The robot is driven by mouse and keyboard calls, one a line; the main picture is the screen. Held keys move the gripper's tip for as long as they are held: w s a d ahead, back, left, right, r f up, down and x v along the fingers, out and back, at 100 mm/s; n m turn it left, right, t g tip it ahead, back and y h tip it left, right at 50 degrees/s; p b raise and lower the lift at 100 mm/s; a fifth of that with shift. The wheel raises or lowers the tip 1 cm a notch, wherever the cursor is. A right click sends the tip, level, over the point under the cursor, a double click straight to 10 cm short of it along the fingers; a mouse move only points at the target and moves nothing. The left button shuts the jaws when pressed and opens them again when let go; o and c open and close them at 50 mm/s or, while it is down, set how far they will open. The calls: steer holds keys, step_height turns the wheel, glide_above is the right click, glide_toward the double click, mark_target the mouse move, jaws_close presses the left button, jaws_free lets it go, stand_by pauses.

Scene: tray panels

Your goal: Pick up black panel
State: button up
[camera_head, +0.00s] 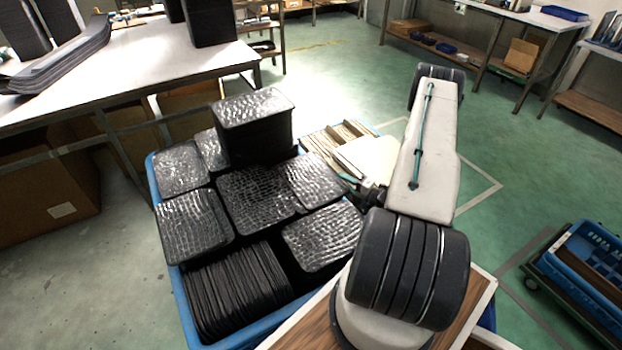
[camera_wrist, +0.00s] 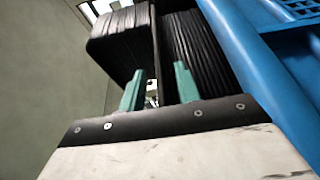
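Black panels with a bumpy, shiny surface fill a blue crate (camera_head: 176,300) in the head view. Several lie flat in stacks, such as the middle stack (camera_head: 258,198) and a taller stack (camera_head: 253,108) at the back. A row of panels stands on edge (camera_head: 238,290) at the front. In the wrist view my gripper (camera_wrist: 160,68) has two teal fingers set apart. A dark upright panel edge (camera_wrist: 166,45) shows between them, nearer the right finger, with a gap at the left one. Black panel stacks (camera_wrist: 122,32) lie just beyond.
A blue crate wall (camera_wrist: 245,60) runs close along the right in the wrist view. A white-topped table (camera_head: 130,65) stands at the back left.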

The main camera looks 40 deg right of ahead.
steer(key=shift+w, duration=0.5)
jaws_close()
steer(key=shift+r, duration=0.1)
